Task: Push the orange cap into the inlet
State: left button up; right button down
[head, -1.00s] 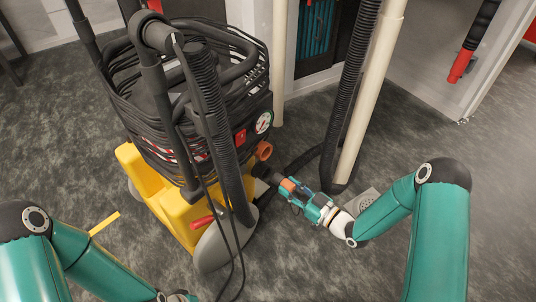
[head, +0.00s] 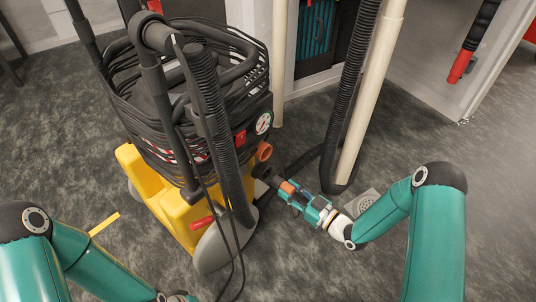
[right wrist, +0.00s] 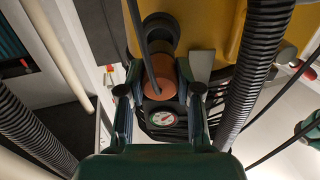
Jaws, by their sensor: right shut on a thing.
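The orange cap (head: 289,187) is between the fingers of my right gripper (head: 283,191), low beside the cleaning machine. An orange cylinder, which I take as the cap, also fills the gap between the fingers in the right wrist view (right wrist: 161,76). A dark round fitting, apparently the inlet (head: 262,172), shows low on the machine's side just beyond the fingertips. It appears as a dark ring in the right wrist view (right wrist: 158,27). I cannot tell whether cap and inlet touch. My left arm enters at bottom left; its fingers are out of frame.
The machine's yellow base (head: 182,212) carries a black hose-wrapped body. An orange port (head: 264,151) sits below the pressure gauge (head: 263,123). A cream pipe (head: 368,95) and black ribbed hose (head: 346,100) stand behind my right gripper. A floor drain (head: 366,201) lies nearby.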

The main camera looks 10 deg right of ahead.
jog(key=shift+x, duration=2.9)
jog(key=c, duration=0.7)
grip_release()
jog(key=v, duration=1.2)
jog(key=shift+f, duration=0.1)
